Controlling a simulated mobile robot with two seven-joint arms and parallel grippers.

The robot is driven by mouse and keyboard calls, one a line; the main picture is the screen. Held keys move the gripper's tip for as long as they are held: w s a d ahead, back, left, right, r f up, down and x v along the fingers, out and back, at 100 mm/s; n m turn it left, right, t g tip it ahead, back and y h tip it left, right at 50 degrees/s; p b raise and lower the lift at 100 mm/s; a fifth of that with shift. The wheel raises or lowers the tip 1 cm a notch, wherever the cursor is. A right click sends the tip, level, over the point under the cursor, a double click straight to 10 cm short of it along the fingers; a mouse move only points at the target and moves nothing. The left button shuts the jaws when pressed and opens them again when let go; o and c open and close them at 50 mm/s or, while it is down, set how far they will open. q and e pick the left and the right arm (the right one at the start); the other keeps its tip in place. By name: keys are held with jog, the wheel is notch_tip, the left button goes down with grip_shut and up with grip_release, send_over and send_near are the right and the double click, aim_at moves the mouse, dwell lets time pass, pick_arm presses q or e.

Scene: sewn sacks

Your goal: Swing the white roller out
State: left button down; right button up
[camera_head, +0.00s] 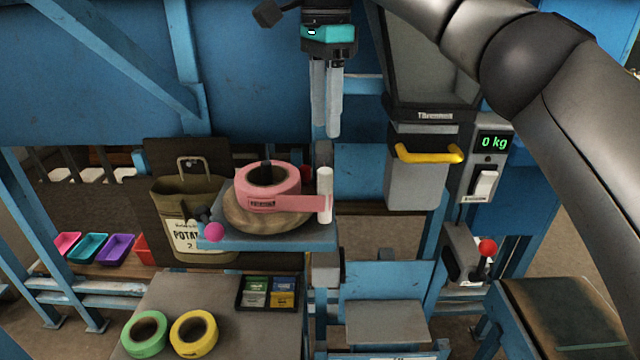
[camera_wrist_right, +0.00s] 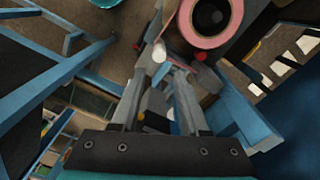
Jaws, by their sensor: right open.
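The white roller (camera_head: 325,194) stands upright at the right end of a small blue shelf (camera_head: 270,239). A strip of pink tape runs to it from the pink tape roll (camera_head: 268,188), which sits on a round wooden disc (camera_head: 240,213). My right gripper (camera_head: 326,130) hangs above the roller, fingers down, open and empty, apart from it. In the right wrist view, the roller's pale end (camera_wrist_right: 159,52) shows just beyond the fingertips (camera_wrist_right: 162,75), with the pink roll (camera_wrist_right: 207,22) to its right. My left gripper is not in view.
A hopper box with a yellow handle (camera_head: 428,154) and a scale display reading 0 kg (camera_head: 493,142) stand to the right. A green sack (camera_head: 186,205) hangs on the left. Green (camera_head: 144,333) and yellow (camera_head: 194,333) tape rolls lie on the lower table. A magenta knob (camera_head: 213,232) is at the shelf's left.

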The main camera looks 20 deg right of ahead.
aim_at(325, 195)
notch_tip(325, 195, down, 3)
jog(key=shift+s+f, duration=0.1)
jog(key=shift+f, duration=1)
notch_tip(325, 195, down, 9)
jog(key=shift+r+p, duration=0.15)
jog(key=shift+p, duration=0.3)
jog(key=shift+f, duration=0.2)
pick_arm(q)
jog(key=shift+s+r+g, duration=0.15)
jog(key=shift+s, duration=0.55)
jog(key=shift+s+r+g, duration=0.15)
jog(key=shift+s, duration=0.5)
pick_arm(e)
jog(key=shift+f, duration=0.2)
grip_shut()
jog(key=shift+r, duration=0.1)
